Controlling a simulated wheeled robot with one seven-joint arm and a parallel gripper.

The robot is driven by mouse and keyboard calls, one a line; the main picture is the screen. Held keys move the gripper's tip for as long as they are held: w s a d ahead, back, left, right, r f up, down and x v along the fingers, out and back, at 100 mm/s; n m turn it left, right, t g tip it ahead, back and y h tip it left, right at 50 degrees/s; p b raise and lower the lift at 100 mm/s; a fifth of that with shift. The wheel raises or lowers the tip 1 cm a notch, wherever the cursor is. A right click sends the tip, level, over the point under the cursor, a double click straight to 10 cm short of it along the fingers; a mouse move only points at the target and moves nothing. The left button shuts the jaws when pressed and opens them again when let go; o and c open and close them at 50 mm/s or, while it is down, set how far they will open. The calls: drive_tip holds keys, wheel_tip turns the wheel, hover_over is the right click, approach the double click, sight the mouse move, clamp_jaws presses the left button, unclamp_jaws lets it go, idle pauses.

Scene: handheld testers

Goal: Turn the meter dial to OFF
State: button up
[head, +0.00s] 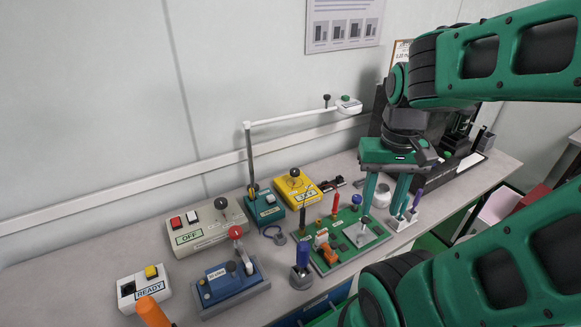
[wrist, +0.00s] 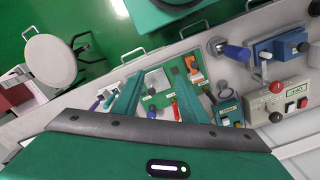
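No thing in view is plainly labelled as the meter. A yellow box (head: 303,199) with a dark round knob (head: 294,173) and a small white label stands at the back of the bench. A teal box (head: 268,211) with a knob stands to its left. A grey box (head: 207,232) bears an OFF label, red and white buttons and a dark knob; it also shows in the wrist view (wrist: 282,103). The knobs' pointer settings are too small to read. My gripper (head: 382,206) is open and empty above the right end of the green board, well right of these boxes.
A blue box (head: 232,287) with a red-topped lever, a READY box (head: 147,284) and a blue-handled tool (head: 302,262) stand left. A white lamp arm (head: 290,118) spans above the boxes.

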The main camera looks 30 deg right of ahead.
drive_tip(key=r, duration=0.1)
drive_tip(key=m+t+h, duration=0.2)
drive_tip(key=m+h, duration=0.2)
drive_tip(key=m, duration=0.3)
approach(294, 170)
drive_tip(key=x, duration=0.8)
drive_tip(key=shift+s+d, duration=0.1)
drive_tip(key=c, duration=1)
